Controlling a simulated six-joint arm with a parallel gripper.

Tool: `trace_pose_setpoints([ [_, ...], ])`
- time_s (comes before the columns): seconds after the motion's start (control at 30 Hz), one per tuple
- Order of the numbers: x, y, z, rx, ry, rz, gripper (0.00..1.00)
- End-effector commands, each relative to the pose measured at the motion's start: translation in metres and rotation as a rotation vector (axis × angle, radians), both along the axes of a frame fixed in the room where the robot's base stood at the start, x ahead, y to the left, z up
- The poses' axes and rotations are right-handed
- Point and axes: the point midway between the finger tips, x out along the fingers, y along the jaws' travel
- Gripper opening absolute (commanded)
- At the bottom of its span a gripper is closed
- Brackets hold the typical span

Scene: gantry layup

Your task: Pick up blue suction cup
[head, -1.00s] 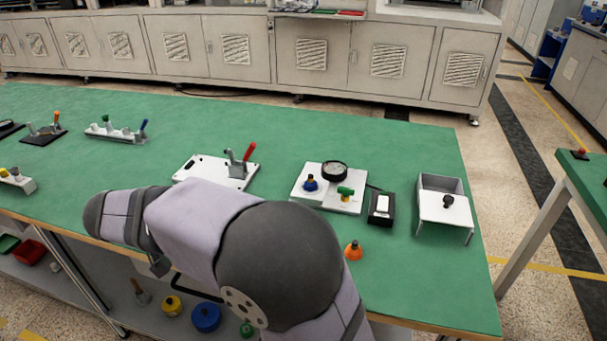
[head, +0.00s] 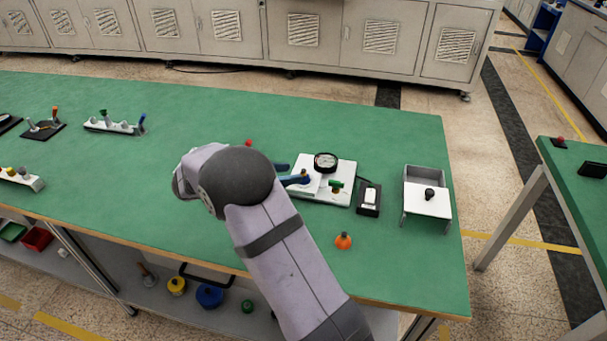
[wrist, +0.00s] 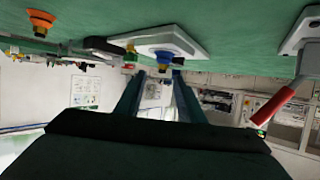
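The blue suction cup (head: 304,178) stands on a white plate (head: 342,196) on the green bench. In the wrist view the picture is upside down, and the cup (wrist: 164,44) shows just beyond my fingertips, roughly lined up with the gap between them. My gripper (head: 289,174) lies nearly level at the left side of the cup. Its two fingers are apart in the wrist view (wrist: 158,75), with nothing seen held. I cannot tell whether the fingertips reach around the cup. My arm hides part of the bench left of the plate.
A round black gauge (head: 325,162) and a green-handled valve (head: 336,186) share the plate. A black box with a white switch (head: 369,197) and a white tray (head: 428,200) stand to the right. An orange cup (head: 343,241) stands in front. A red-handled clamp (wrist: 272,106) is close beside my gripper.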

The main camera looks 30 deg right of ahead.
Motion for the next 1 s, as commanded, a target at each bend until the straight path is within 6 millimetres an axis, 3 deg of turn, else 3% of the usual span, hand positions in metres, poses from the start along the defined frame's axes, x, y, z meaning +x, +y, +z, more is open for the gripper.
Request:
trace_pose_setpoints([
  [0.37, 0.002, -0.017, -0.007, 0.002, 0.002, 0.000, 0.35],
  [0.8, 0.009, -0.059, -0.024, 0.002, 0.003, 0.000, 0.35],
  [1.0, 0.009, -0.062, -0.026, 0.002, 0.002, 0.002, 0.35],
])
